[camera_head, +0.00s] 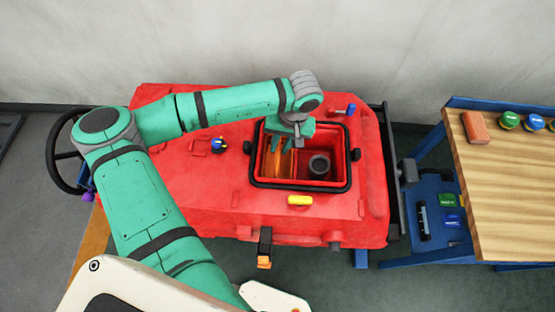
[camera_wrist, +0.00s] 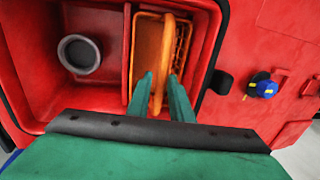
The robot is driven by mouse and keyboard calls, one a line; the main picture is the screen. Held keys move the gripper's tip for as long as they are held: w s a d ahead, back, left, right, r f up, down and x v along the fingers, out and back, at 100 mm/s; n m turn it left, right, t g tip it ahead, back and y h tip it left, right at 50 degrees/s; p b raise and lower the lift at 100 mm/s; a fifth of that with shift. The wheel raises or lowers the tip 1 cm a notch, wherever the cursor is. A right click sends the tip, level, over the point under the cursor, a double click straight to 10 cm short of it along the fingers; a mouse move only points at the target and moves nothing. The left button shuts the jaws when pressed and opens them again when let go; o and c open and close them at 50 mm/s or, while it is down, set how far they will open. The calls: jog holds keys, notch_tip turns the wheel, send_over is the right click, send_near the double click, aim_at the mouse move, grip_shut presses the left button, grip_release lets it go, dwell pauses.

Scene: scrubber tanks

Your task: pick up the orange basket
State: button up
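The orange basket (camera_head: 277,167) sits in the left compartment of the open tank of a red scrubber machine in the head view. It also shows in the wrist view (camera_wrist: 180,50), with an orange handle (camera_wrist: 166,45) running along it. My green gripper (camera_head: 283,143) points down into the tank over the basket. In the wrist view, the two fingers (camera_wrist: 160,93) are apart, one on each side of the handle. A gap shows between the handle and the right finger; contact on the left is unclear. The basket's lower part is hidden.
A black rim (camera_head: 302,188) surrounds the tank opening. A divider (camera_wrist: 127,45) separates the basket from a compartment with a grey round pipe (camera_wrist: 79,54). A blue-and-yellow knob (camera_wrist: 264,88) sits outside the tank. A wooden table (camera_head: 510,190) stands at the right.

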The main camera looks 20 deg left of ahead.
jog(key=shift+s+a+f, duration=0.1)
jog(key=shift+a+f, duration=0.1)
jog(key=shift+f, duration=0.75)
jog(key=shift+s+a+f, duration=0.1)
jog(key=shift+a+f, duration=0.1)
jog(key=shift+f, duration=0.75)
jog(key=shift+a+f, duration=0.2)
jog(key=shift+f, duration=0.75)
jog(key=shift+c, duration=0.4)
grip_shut()
